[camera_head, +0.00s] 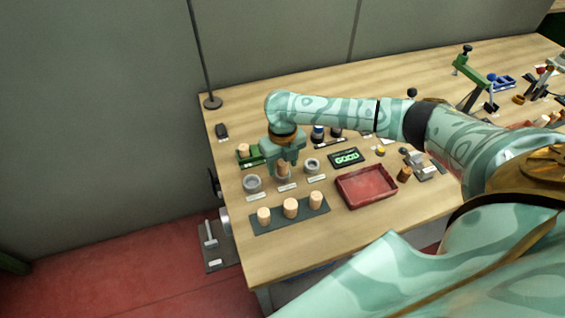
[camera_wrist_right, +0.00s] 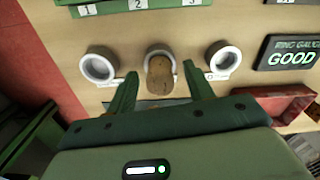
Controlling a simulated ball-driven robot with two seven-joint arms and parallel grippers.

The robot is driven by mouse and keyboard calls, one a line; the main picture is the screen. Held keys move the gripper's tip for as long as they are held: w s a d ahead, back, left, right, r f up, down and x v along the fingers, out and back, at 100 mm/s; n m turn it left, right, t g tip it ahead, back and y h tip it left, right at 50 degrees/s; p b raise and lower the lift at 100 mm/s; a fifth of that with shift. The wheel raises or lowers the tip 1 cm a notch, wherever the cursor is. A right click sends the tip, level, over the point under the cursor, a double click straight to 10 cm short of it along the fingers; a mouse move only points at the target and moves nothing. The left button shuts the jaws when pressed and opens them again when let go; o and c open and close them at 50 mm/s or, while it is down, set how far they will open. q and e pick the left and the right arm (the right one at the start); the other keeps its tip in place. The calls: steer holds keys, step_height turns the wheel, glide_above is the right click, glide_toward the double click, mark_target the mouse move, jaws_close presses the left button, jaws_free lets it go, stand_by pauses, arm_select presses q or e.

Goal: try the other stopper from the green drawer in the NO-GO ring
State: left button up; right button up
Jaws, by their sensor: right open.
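A cork stopper (camera_wrist_right: 159,77) stands in or on the middle grey ring (camera_wrist_right: 160,50); I cannot tell how deep it sits. My right gripper (camera_head: 284,168) is open above the middle ring, its fingers on either side of the stopper. The fingers (camera_wrist_right: 160,82) appear apart from it in the right wrist view. Two empty grey rings stand beside it, a left ring (camera_head: 252,184) and a right ring (camera_head: 312,165). Their labels are too small to read. The green drawer (camera_head: 257,159) is behind, partly hidden by my gripper, with another stopper (camera_head: 243,150) at it. My left gripper is out of view.
A display (camera_head: 346,158) reads GOOD. Three pale stoppers stand on a dark mat (camera_head: 274,219) at the front. A red tray (camera_head: 352,203) lies to their right, with a darker cork (camera_head: 404,174) beyond it. A black item (camera_head: 221,131) lies at the back left.

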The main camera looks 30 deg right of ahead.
step_height(320, 180, up, 16)
steer(key=p, duration=0.4)
steer(key=shift+p, duration=0.35)
steer(key=shift+s+f, duration=0.1)
steer(key=shift+f, duration=0.05)
stand_by(0.3)
